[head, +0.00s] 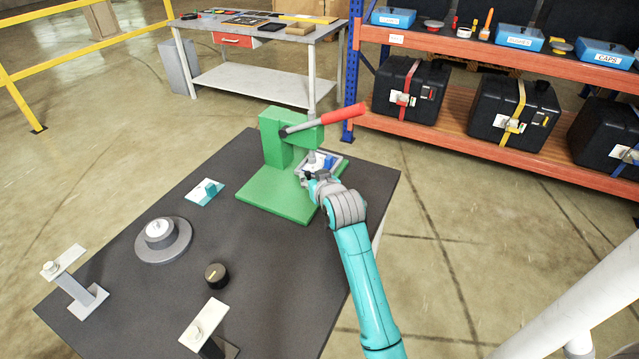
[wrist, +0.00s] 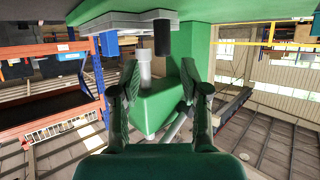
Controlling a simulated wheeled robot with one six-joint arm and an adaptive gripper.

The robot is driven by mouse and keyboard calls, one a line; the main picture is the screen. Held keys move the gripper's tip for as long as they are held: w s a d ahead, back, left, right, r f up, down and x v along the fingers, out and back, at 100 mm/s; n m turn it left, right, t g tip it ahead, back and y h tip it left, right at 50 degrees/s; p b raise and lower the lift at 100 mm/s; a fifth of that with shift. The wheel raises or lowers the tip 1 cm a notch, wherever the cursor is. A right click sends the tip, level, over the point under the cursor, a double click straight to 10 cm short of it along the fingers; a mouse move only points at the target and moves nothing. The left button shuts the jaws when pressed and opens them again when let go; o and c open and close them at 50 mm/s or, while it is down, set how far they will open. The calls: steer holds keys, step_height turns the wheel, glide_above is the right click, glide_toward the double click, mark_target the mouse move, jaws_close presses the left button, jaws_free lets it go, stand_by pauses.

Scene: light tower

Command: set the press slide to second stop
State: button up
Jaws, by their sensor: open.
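The green press (head: 278,143) stands on a green base plate at the far end of the dark table, with a red-handled lever (head: 335,117). The press slide, a grey plate (head: 338,158), lies on the base under the ram, with a blue and white piece on it. My gripper (head: 314,181) is at the slide's near edge and partly hides it. In the wrist view, which looks upside down, the slide (wrist: 125,22) shows at the top with a black knob (wrist: 162,38). The open fingers (wrist: 160,85) stand apart with the press head behind them. I cannot tell the slide's stop or whether I touch it.
A rack (head: 455,55) with black cases and a workbench (head: 255,85) stand behind.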

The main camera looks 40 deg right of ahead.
steer(key=v, duration=0.6)
steer(key=shift+s, duration=0.15)
steer(key=shift+r, duration=0.1)
